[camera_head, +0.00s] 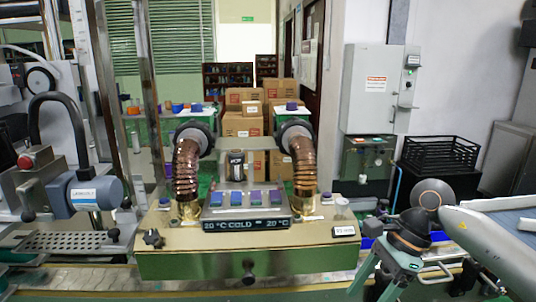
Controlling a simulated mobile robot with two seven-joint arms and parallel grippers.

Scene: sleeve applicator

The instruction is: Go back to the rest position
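The sleeve applicator (290,236) stands in the centre on a green and tan base. Two ribbed copper hoses (187,166) curve down to brass ends on its top, one on each side. Its display (246,224) reads "20 °C COLD 20 °C". Blue and purple buttons (252,198) sit on the panel above it. A black star-shaped knob (153,237) is at its front left.
A machine with a blue-grey motor (86,194) and a perforated plate (75,241) stands at left. Behind are cardboard boxes (242,127), a black crate (440,154) and a wall cabinet (376,88).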

